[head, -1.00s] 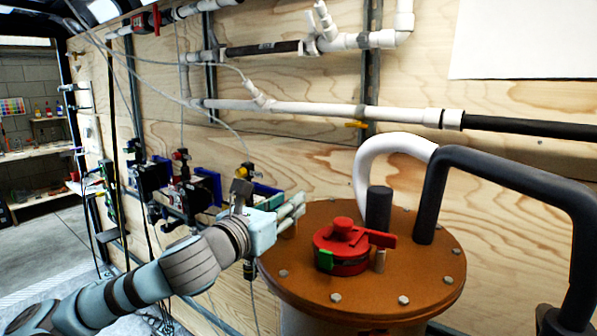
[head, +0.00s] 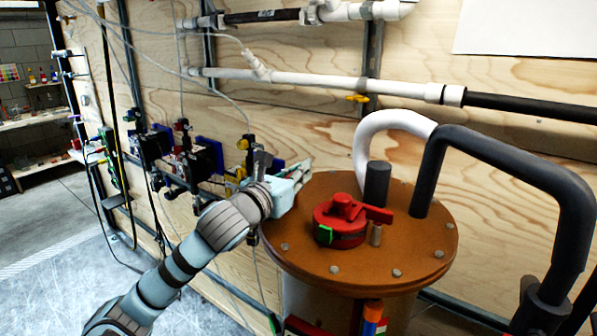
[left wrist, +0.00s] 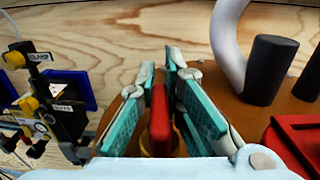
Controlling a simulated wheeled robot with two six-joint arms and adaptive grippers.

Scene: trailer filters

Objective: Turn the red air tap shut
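In the left wrist view a narrow upright red tap handle (left wrist: 159,118) on a brass-coloured base stands between the two teal fingers of my left gripper (left wrist: 161,72). The fingers are apart, one on each side of it, with narrow gaps that seem to remain. In the head view my left gripper (head: 302,170) is over the left rim of the brown round lid (head: 325,265), and hides this handle. A larger red round fitting (head: 342,215) with a lever and a green tab sits on the lid; its edge shows in the left wrist view (left wrist: 297,140). My right gripper is out of view.
A dark post (head: 377,183), a white curved pipe (head: 372,140) and a thick dark pipe (head: 510,160) rise at the lid's back and right. Valves and blue-backed gauges (head: 185,160) line the plywood wall at left.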

